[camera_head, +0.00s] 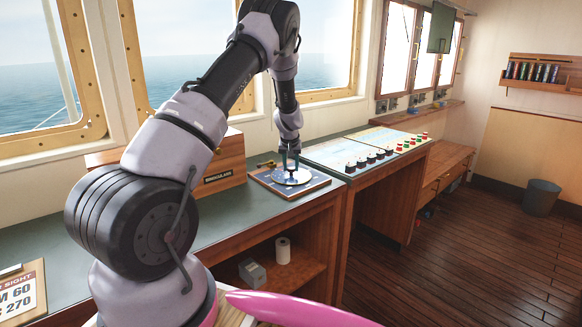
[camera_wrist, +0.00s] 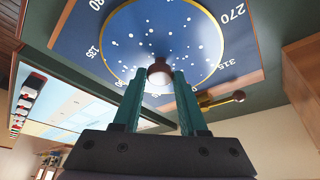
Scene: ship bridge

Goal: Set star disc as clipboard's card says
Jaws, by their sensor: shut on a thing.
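The star disc (camera_wrist: 195,45) is blue with white dots and a gold rim. It lies on a blue square board (camera_wrist: 240,60) printed with degree numbers, such as 270, 315, 90 and 135. In the head view the disc (camera_head: 292,176) looks pale on its board (camera_head: 262,178) on the counter. My gripper (camera_wrist: 160,78) is shut on the dark red knob (camera_wrist: 160,68) at the disc's middle, one teal finger on each side. My gripper (camera_head: 290,160) comes from above in the head view. The clipboard's card (camera_head: 22,297) at lower left is partly cut off; "SIGHT", "M 60" and "270" are readable.
A brass piece with a dark red ball (camera_wrist: 238,96) sits by the board's edge. A wooden box (camera_head: 222,165) stands left of the board on the green counter (camera_head: 225,215). A console with knobs and buttons (camera_head: 365,150) is to the right.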

